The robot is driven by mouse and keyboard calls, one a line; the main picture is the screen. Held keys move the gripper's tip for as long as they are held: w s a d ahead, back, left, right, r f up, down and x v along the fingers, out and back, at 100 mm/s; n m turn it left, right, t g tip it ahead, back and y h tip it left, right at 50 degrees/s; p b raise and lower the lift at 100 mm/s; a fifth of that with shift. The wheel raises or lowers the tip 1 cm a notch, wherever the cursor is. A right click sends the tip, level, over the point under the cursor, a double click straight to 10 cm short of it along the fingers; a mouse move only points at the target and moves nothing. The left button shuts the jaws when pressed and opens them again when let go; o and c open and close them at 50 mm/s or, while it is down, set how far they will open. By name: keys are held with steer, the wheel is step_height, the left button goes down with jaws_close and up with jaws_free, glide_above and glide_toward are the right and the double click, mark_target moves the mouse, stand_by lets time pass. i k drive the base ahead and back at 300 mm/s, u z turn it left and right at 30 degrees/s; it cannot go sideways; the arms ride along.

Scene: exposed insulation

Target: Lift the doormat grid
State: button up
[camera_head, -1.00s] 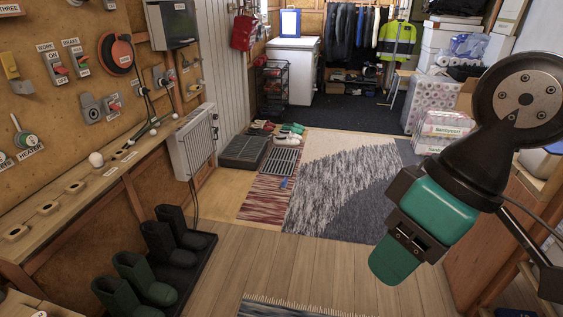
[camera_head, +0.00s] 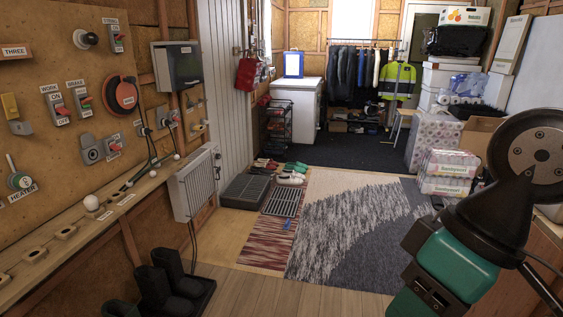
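A dark slatted doormat grid (camera_head: 285,202) lies flat on the floor in the middle distance, at the far left part of the rugs. A dark grey tray-like mat (camera_head: 246,190) lies just left of it. My arm, with teal and black links, fills the lower right and is well away from the grid, on the near side.
A striped rug (camera_head: 335,230) covers the floor ahead. Several shoes (camera_head: 291,178) lie behind the grid. Dark boots (camera_head: 160,290) stand at bottom left below a wall heater (camera_head: 196,182). Wrapped packs (camera_head: 447,172) are stacked at right. Bare wood floor lies in front.

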mark_target(272, 199)
steer(key=z, duration=0.35)
steer(key=i, duration=1.75)
steer(key=z, duration=0.3)
steer(key=i, duration=2.1)
steer(key=u, duration=0.8)
steer(key=i, duration=1.55)
steer(key=u, duration=0.45)
